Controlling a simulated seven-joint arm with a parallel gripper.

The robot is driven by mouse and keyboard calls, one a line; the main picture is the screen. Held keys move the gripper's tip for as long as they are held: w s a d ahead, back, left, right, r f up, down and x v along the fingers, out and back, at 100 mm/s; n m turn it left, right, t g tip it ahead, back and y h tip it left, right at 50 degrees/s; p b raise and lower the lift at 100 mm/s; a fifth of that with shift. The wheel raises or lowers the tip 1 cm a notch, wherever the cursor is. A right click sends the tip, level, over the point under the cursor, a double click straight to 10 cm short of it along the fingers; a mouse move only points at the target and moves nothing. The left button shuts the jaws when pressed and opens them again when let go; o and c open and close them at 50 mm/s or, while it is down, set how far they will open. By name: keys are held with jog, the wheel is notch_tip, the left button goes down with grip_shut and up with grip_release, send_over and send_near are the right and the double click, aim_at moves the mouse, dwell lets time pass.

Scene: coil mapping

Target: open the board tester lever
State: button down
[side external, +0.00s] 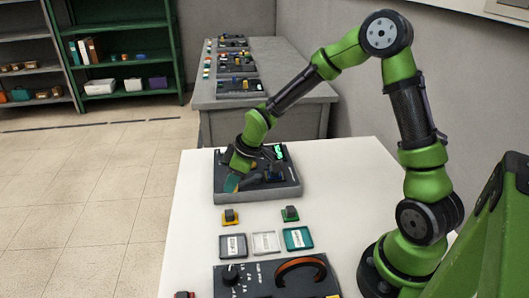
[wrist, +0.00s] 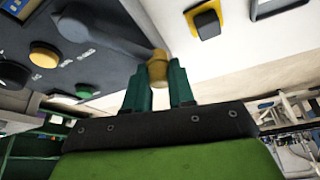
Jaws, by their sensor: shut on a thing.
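The board tester (side external: 288,190) is a dark box at the far end of the white table. Its dark panel (wrist: 95,35) fills the upper left of the wrist view, with a yellow button (wrist: 44,54) and labels. A grey lever (wrist: 135,28) runs across the panel and ends in a gold knob (wrist: 157,70). My gripper (wrist: 160,76) is shut on this knob, one green finger on each side. In the side view my gripper (side external: 232,184) is low at the tester's left part, and my arm hides some of the panel.
Nearer are a grey tray (side external: 232,256), a white tray (side external: 266,243) and a teal tray (side external: 309,240). A dark panel with an orange-brown loop (side external: 300,265) lies closest.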

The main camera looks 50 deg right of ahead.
jog(key=shift+s, duration=0.2)
jog(key=c, duration=1)
grip_release()
jog(key=shift+o, duration=0.2)
jog(key=v, duration=1.6)
jog(key=shift+r, duration=0.45)
jog(key=shift+d, duration=0.1)
